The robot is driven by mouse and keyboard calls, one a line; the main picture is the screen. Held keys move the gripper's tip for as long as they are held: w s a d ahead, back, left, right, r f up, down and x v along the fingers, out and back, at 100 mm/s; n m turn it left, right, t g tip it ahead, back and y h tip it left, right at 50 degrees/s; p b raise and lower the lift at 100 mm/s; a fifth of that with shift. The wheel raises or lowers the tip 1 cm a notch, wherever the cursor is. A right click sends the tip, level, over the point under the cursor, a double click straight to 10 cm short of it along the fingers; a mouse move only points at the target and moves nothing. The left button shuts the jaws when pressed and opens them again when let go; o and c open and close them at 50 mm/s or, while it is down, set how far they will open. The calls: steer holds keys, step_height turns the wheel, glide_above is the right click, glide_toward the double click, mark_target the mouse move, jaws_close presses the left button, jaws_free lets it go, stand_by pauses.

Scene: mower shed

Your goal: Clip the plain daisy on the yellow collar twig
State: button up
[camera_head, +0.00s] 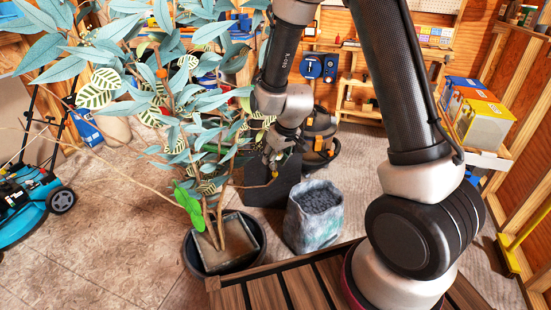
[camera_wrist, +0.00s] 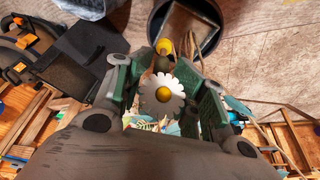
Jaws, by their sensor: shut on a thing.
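A white daisy (camera_wrist: 175,104) with a yellow centre sits between the green-sided fingers of my gripper (camera_wrist: 165,88) in the wrist view. My gripper is shut on it. A yellow piece (camera_wrist: 163,46), possibly the twig's collar, shows just past the daisy, above a dark olive part; whether they touch is unclear. In the head view my gripper (camera_head: 272,152) is at the right side of the leafy potted plant (camera_head: 180,110), partly behind its leaves. The daisy cannot be made out there. The plant's twigs carry small coloured marks among blue-green and striped leaves.
The plant's dark pot (camera_head: 192,262) stands beside a slatted wooden surface (camera_head: 290,285). A grey-blue sack (camera_head: 312,228) and a dark bin (camera_head: 268,190) stand close by. A turquoise mower (camera_head: 30,210) is at the left. The floor (camera_head: 100,250) left of the pot is clear.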

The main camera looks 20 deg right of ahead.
mark_target(280, 158)
steer(key=shift+f, duration=0.35)
stand_by(0.4)
steer(key=o, duration=1)
steer(key=shift+c, duration=0.2)
steer(key=shift+c, duration=0.6)
steer(key=shift+r, duration=0.1)
steer(key=shift+v, duration=3.45)
